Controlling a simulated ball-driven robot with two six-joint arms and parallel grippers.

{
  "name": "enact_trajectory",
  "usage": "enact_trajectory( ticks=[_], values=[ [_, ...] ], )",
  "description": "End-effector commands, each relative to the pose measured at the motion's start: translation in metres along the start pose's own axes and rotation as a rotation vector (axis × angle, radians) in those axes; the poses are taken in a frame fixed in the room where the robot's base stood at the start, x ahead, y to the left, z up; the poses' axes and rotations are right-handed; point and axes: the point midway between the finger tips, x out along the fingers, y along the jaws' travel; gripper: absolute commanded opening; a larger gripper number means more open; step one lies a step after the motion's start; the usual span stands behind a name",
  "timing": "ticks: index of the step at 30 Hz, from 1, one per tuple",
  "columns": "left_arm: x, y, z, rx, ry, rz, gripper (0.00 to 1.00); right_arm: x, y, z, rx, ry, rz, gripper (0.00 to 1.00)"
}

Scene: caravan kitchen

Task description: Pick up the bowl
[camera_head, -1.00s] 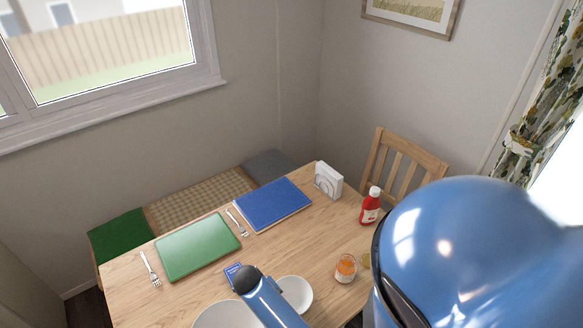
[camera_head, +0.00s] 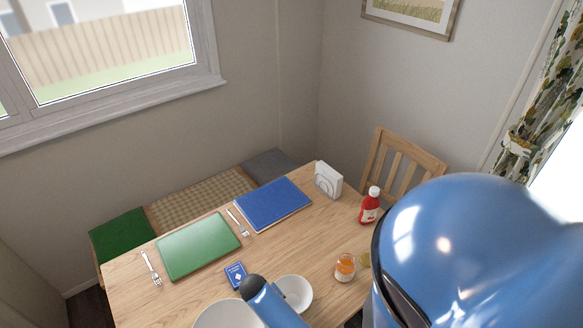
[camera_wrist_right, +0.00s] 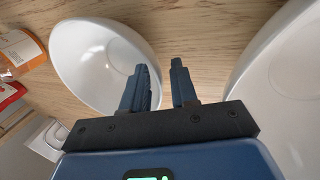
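A small white bowl (camera_head: 297,291) stands on the wooden table beside a larger white bowl (camera_head: 222,317), which the bottom edge cuts off. My right arm covers part of both in the head view. In the right wrist view the small bowl (camera_wrist_right: 95,60) is left of centre and the large bowl (camera_wrist_right: 285,85) is at the right. My right gripper (camera_wrist_right: 162,85) is open, with a gap between its fingers. Its left finger overlaps the small bowl near the rim and its right finger is outside; contact cannot be told. My left gripper is out of view.
An orange jar (camera_head: 345,267) stands right of the small bowl, with a red bottle (camera_head: 369,206) and white napkin holder (camera_head: 328,180) farther back. A blue card box (camera_head: 236,275), green board (camera_head: 199,245), blue mat (camera_head: 272,203) and forks (camera_head: 151,268) lie around the table.

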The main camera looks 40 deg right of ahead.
Motion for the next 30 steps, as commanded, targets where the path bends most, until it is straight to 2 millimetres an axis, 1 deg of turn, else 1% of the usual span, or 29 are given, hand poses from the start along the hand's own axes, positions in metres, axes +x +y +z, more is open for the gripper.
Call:
enact_trajectory(
  ticks=[1, 5, 22, 26, 30],
  values=[
    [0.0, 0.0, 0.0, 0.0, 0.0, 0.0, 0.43, 0.0, 0.0, 0.0, 0.0, 0.0, 0.0, 0.2],
    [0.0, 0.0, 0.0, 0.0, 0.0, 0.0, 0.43, 0.0, 0.0, 0.0, 0.0, 0.0, 0.0, 0.0],
    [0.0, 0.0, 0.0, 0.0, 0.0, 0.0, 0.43, -0.003, 0.001, -0.001, 0.0, 0.002, 0.001, 0.0],
    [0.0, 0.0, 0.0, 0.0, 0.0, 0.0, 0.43, -0.009, 0.003, -0.001, 0.001, 0.002, 0.001, 0.0],
    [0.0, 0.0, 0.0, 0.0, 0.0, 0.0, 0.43, -0.021, 0.006, -0.001, 0.0, 0.003, 0.001, 0.0]
  ],
)
